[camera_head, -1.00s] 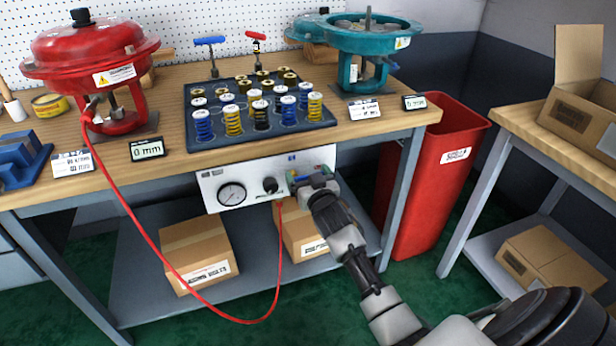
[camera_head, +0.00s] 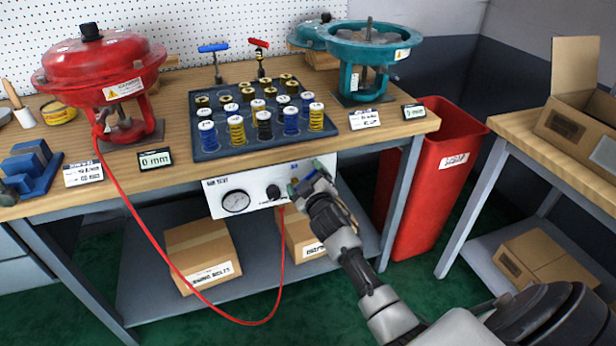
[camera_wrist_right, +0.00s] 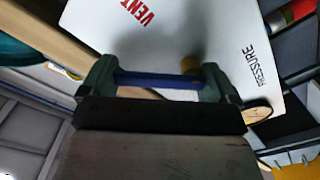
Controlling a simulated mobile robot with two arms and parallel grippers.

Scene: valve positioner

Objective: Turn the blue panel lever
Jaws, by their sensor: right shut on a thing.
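The white control panel (camera_head: 255,184) hangs under the front edge of the workbench. The blue panel lever (camera_wrist_right: 160,80) shows in the right wrist view as a dark blue bar between the two fingers. My right gripper (camera_wrist_right: 157,84) is shut on it, close to the panel face. In the head view my right gripper (camera_head: 310,181) is at the panel's right end and hides most of the lever. In the right wrist view the panel reads VENT and PRESSURE, and the lettering looks tilted. My left gripper is not in view.
A pressure gauge (camera_head: 235,201) and a black knob (camera_head: 273,191) sit left of the lever. A red hose (camera_head: 160,265) loops from the panel to the red actuator (camera_head: 100,68). A red bin (camera_head: 430,180) stands to the right of the bench.

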